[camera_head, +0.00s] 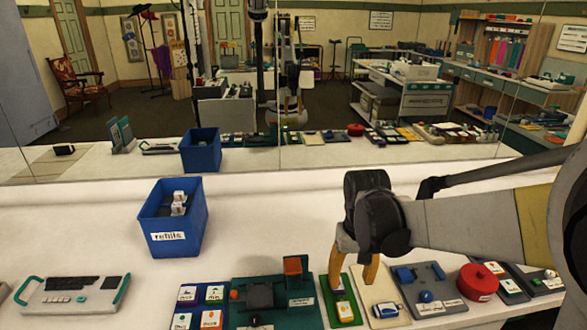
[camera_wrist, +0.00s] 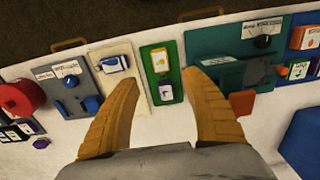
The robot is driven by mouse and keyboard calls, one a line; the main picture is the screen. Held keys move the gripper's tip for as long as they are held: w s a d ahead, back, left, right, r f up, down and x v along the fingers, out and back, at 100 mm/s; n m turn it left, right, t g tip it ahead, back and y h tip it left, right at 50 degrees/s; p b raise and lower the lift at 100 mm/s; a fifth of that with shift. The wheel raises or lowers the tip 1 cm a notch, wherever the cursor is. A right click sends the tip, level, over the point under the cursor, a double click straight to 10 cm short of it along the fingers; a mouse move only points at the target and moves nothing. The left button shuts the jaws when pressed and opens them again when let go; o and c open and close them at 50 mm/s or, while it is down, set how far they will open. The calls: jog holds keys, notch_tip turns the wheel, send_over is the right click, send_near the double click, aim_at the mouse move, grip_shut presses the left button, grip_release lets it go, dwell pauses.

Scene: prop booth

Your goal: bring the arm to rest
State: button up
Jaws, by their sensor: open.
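My gripper (camera_head: 354,262) reaches in from the right side in the head view, pointing down over the row of boards on the counter. Its two tan fingers are apart with nothing between them. In the wrist view the open gripper (camera_wrist: 163,100) faces a green board (camera_wrist: 161,74) that carries a white-and-yellow block and a small purple piece. The fingers look to be above the boards; I cannot tell the exact gap. In the head view the green board (camera_head: 333,312) shows just below the fingers.
A blue bin (camera_head: 172,218) labelled "refills" holds small white blocks at the left. Boards with parts line the front, including a teal board (camera_head: 275,310) and a red round pot (camera_head: 478,281). A mirror stands behind. The counter between bin and arm is clear.

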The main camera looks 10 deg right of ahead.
jog(key=s+r+t, duration=0.6)
jog(key=s+r, duration=0.2)
jog(key=s, duration=0.4)
jog(key=shift+r+t, duration=0.3)
jog(key=shift+t, duration=0.1)
jog(key=shift+s, duration=0.1)
